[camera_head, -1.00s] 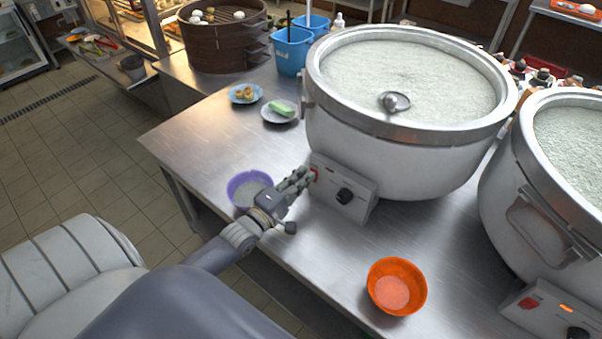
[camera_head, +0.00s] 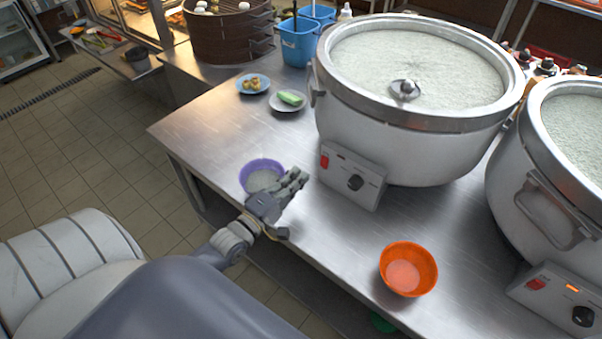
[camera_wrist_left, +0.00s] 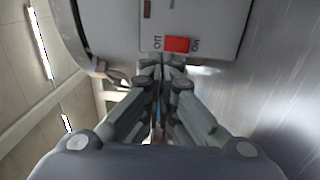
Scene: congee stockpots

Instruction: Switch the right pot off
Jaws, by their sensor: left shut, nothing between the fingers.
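The right pot (camera_head: 512,190) is a big silver pot of white congee, cut by the right picture edge. Its control box (camera_head: 553,300) has a red switch (camera_head: 536,284), a glowing orange light (camera_head: 572,287) and a black knob (camera_head: 584,316). The left pot (camera_head: 395,150) has a similar box with a red switch (camera_head: 324,162) and no glowing light. My left gripper (camera_head: 300,178) is shut and empty, a little left of the left pot's box. In the left wrist view, that red switch (camera_wrist_left: 177,44), marked off and on, is ahead of the fingers (camera_wrist_left: 162,84). My right gripper is out of view.
An orange bowl (camera_head: 390,285) stands on the steel table (camera_head: 330,235) between the boxes. A purple bowl (camera_head: 246,183) is behind my left fingers. A ladle (camera_head: 405,90) is in the left pot. Small plates (camera_head: 275,106) stand further back.

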